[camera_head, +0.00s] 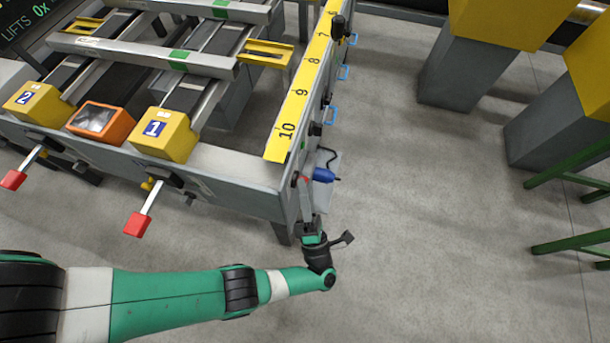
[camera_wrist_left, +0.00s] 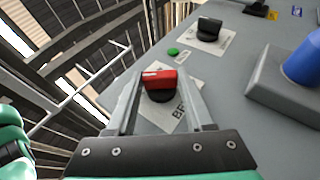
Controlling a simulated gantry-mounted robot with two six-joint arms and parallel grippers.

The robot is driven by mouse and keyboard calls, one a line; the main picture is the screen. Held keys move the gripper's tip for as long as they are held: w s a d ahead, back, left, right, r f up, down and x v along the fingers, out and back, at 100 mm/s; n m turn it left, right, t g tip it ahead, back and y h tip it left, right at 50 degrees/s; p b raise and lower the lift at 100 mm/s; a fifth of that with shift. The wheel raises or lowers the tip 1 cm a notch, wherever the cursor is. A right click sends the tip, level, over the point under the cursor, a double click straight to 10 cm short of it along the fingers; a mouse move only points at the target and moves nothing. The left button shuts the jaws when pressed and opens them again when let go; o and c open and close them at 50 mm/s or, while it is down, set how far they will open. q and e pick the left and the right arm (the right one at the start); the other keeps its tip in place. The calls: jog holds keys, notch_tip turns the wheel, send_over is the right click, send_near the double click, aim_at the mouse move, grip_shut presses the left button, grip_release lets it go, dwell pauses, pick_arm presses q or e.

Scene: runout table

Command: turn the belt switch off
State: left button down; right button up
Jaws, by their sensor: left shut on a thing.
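The belt switch is a red knob (camera_wrist_left: 160,79) on a black round base, on a white plate (camera_wrist_left: 183,109) with partly hidden lettering that starts "BE". The plate is on the grey side panel of the table. My left gripper (camera_wrist_left: 160,74) has one finger on each side of the red knob and is shut on it. In the head view my left gripper (camera_head: 308,205) is at the near right corner of the table, where only a speck of red shows. The knob is turned roughly across the fingers' direction. My right gripper is not in view.
A green button or lamp (camera_wrist_left: 173,51) and a black knob on a white plate (camera_wrist_left: 209,28) are beyond the red knob. A blue plug (camera_wrist_left: 302,62) on a grey box stands to the right. Red-ended levers (camera_head: 138,224) stick out of the table's front.

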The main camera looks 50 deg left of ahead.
pick_arm(q)
jog(key=shift+c, duration=1.4)
grip_release()
